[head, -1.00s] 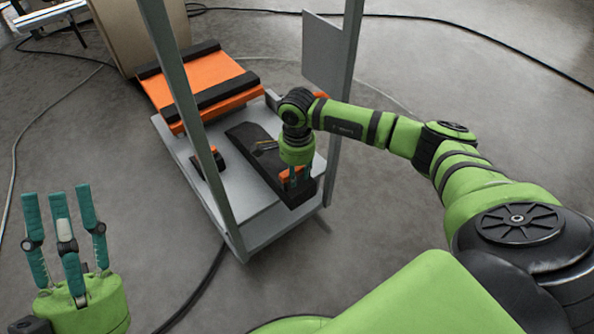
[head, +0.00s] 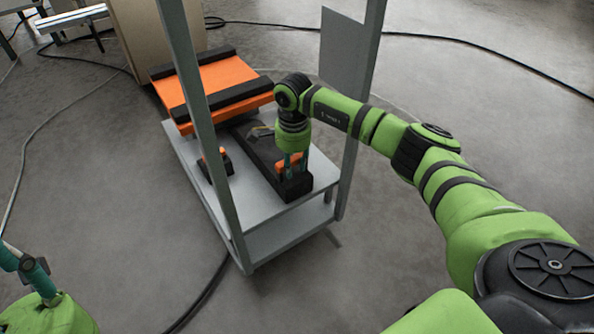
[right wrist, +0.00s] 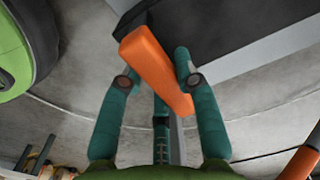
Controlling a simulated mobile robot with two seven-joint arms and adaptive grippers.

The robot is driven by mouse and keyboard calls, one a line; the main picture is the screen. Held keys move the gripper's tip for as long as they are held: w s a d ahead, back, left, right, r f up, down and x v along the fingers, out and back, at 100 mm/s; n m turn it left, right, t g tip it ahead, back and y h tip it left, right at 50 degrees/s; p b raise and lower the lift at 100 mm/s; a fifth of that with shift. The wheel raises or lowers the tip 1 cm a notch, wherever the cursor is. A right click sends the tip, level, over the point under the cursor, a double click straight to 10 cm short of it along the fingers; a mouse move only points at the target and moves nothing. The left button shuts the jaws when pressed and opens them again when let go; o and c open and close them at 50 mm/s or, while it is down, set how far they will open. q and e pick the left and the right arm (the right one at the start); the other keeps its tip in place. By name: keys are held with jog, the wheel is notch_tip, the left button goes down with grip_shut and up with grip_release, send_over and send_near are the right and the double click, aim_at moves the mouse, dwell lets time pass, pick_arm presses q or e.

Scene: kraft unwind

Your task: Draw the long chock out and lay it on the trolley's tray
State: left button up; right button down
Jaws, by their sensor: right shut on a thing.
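The long chock (head: 264,155) is a long black bar with an orange handle (head: 289,162). It lies along or just over the grey tray (head: 252,200) of the trolley; I cannot tell whether it touches. Its far end is close to the orange cradle and partly hidden. My right gripper (head: 294,160) is above its near end, shut on the handle. In the right wrist view the handle (right wrist: 155,70) crosses between the fingers, with the black body (right wrist: 225,30) beyond. My left gripper (head: 22,262) is cut off at the left edge, apart from everything, its opening unclear.
A smaller black chock with an orange top (head: 222,162) stands on the tray's left side. An orange cradle with black bars (head: 215,85) is behind. Grey posts (head: 198,110) rise at the trolley's sides, one close to my right forearm. Cables (head: 205,290) lie on the floor.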

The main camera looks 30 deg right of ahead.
jog(key=shift+w, duration=0.1)
jog(key=c, duration=0.8)
grip_release()
jog(key=shift+r, duration=0.1)
jog(key=shift+c, duration=0.2)
notch_tip(320, 180, up, 12)
